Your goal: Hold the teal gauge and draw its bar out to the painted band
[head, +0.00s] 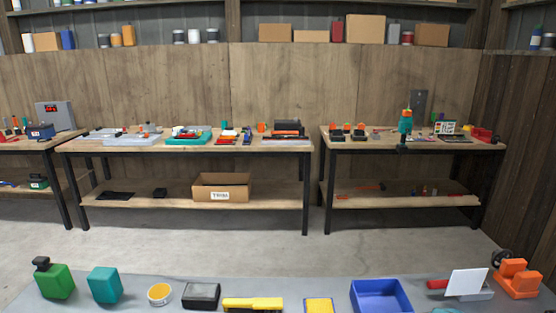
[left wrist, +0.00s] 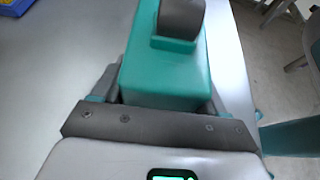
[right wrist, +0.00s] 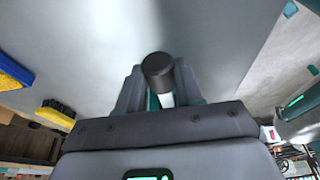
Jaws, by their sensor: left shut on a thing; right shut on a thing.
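The teal gauge (left wrist: 165,75) fills the middle of the left wrist view as a teal block with a dark grey rounded part on its upper end. My left gripper (left wrist: 160,88) is shut on the block, one finger on each side. In the right wrist view, my right gripper (right wrist: 160,92) is shut around a black round knob (right wrist: 158,68). A short pale strip of bar (right wrist: 167,99) shows just below the knob, with a sliver of teal beside it. I cannot make out a painted band. Neither gripper shows in the head view.
The grey table in front holds a green block with a black knob (head: 54,280), a teal block (head: 104,285), a yellow tin (head: 160,294), a black box (head: 201,296), a blue bin (head: 381,297) and an orange device (head: 518,278). Workbenches stand behind, across open floor.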

